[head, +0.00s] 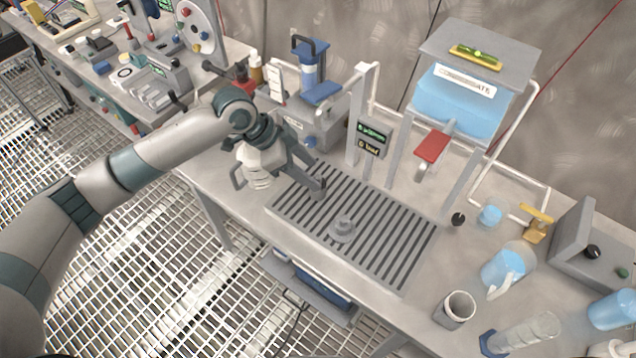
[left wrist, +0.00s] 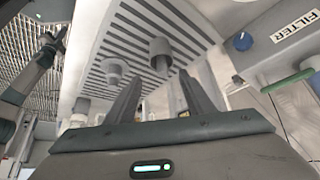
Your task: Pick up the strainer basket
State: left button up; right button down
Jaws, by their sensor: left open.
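A small grey stepped round piece (head: 343,229) stands on the slotted drain grate (head: 290,215). It may be the strainer basket, but the mesh is too small to make out. In the left wrist view a stepped grey piece (left wrist: 113,70) and a darker grey cylinder (left wrist: 160,52) show over the grate. My left gripper (head: 280,187) is open above the grate's left end, apart from the stepped piece. Its spread fingers show in the left wrist view (left wrist: 158,95) with nothing gripped. A pale ribbed shape (head: 258,168) shows by the fingers; I cannot tell what it is. My right gripper is out of view.
The blue condensate tank (head: 455,100) stands behind the grate. A small display post (head: 371,140) and a grey filter box with a blue knob (head: 310,142) stand behind my gripper.

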aim_at(318, 177)
pick_arm(q)
jog(key=shift+p+x, duration=0.35)
jog(key=shift+x, duration=1.35)
jog(key=shift+p+x, duration=0.75)
jog(key=shift+x, duration=0.05)
jog(key=x, duration=0.1)
jog(key=p+x, duration=0.1)
jog(key=x, duration=0.1)
jog(key=shift+w+a, duration=0.2)
jog(key=shift+d+f, duration=0.15)
jog(key=shift+f, duration=0.2)
jog(key=shift+w, duration=0.1)
jog(key=c, duration=1)
jog(key=shift+r, duration=0.2)
